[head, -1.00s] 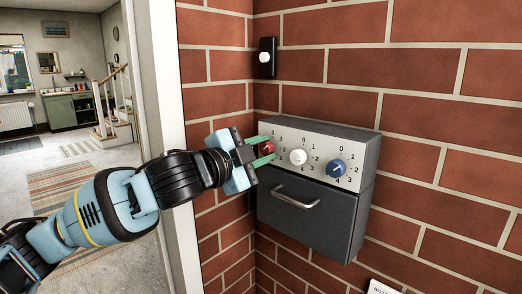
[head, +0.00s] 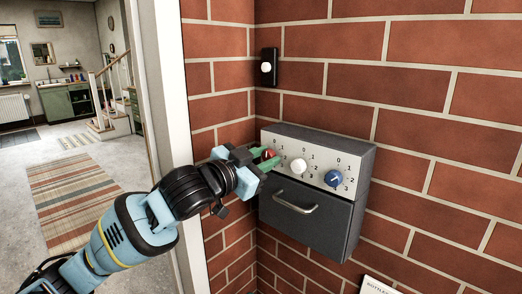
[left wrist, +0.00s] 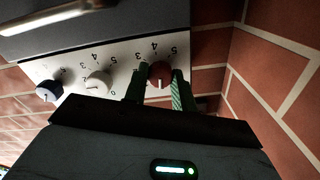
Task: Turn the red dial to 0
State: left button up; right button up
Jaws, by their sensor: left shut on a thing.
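The red dial (head: 269,154) is the leftmost of three dials on the pale front panel (head: 284,143) of a grey wall box. My left gripper (head: 266,159) is at it, with its green fingers on both sides of the dial. In the left wrist view the red dial (left wrist: 160,74) sits between the two fingertips (left wrist: 157,90), and the gripper is shut on it. A white line shows on the dial there; the 4 and 5 beside it are readable, but its exact setting is not clear. My right gripper is not in view.
A white dial (head: 298,166) and a blue dial (head: 333,178) are to the right on the same panel. Below is a grey drawer with a metal handle (head: 296,203). A black switch with a white button (head: 266,67) is on the brick wall above. A doorway opens at left.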

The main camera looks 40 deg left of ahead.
pick_arm(q)
jog(key=shift+r+n+p, duration=0.1)
jog(key=shift+n+p, duration=0.45)
jog(key=shift+n, duration=0.25)
jog(key=o, duration=1)
jog(key=shift+s, duration=0.1)
jog(key=shift+s+a+b, duration=0.15)
jog(key=shift+s+b, duration=0.1)
jog(key=shift+s, duration=1.65)
jog(key=shift+s+a+b, duration=0.15)
jog(key=shift+s+b, duration=0.1)
jog(key=shift+s, duration=1.65)
